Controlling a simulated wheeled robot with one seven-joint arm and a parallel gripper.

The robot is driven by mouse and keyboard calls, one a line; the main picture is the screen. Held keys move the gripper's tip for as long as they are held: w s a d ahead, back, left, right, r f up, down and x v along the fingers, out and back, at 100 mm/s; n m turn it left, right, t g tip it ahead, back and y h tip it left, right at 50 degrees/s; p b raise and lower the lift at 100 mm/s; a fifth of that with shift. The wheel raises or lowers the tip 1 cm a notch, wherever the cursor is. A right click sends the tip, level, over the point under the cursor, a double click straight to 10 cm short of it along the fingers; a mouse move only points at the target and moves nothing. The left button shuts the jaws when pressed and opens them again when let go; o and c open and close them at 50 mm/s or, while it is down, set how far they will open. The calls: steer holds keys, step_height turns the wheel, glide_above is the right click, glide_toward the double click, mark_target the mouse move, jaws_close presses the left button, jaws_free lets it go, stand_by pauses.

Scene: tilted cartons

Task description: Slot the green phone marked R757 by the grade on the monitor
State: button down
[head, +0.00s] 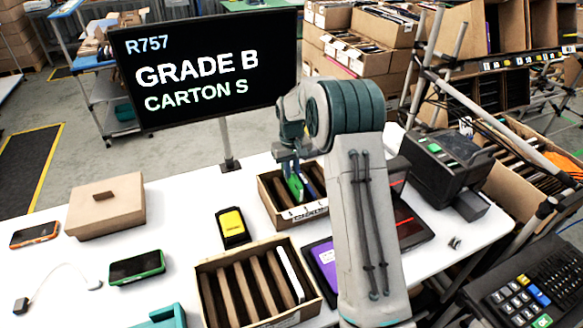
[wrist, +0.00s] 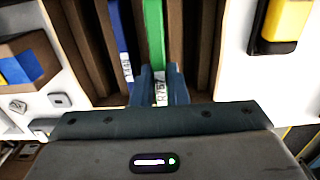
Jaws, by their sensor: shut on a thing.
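My gripper (head: 297,163) is shut on a green phone (head: 295,187), held upright at the rear carton (head: 275,212). In the wrist view the fingers (wrist: 160,88) pinch the green phone (wrist: 154,35) by its end, where a white label reads R757. The phone stands between brown dividers; how deep it sits I cannot tell. A blue phone (wrist: 121,42) stands in a slot to its left in the wrist view. The monitor (head: 205,65) reads R757, GRADE B, CARTON S. The rear carton's front label is too small to read.
A front carton (head: 212,300) has several slots, with a white phone (head: 290,274) at its right. A black machine (head: 440,165) stands right.

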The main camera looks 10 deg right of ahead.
mark_target(292, 184)
steer(key=shift+f+b, duration=1.7)
steer(key=shift+f, duration=1.05)
steer(key=shift+f, duration=0.3)
steer(key=c, duration=1.3)
jaws_free()
steer(key=shift+c, duration=0.2)
steer(key=shift+r, duration=0.1)
step_height(292, 184, up, 14)
steer(key=shift+f+b, duration=0.15)
steer(key=shift+b, duration=0.9)
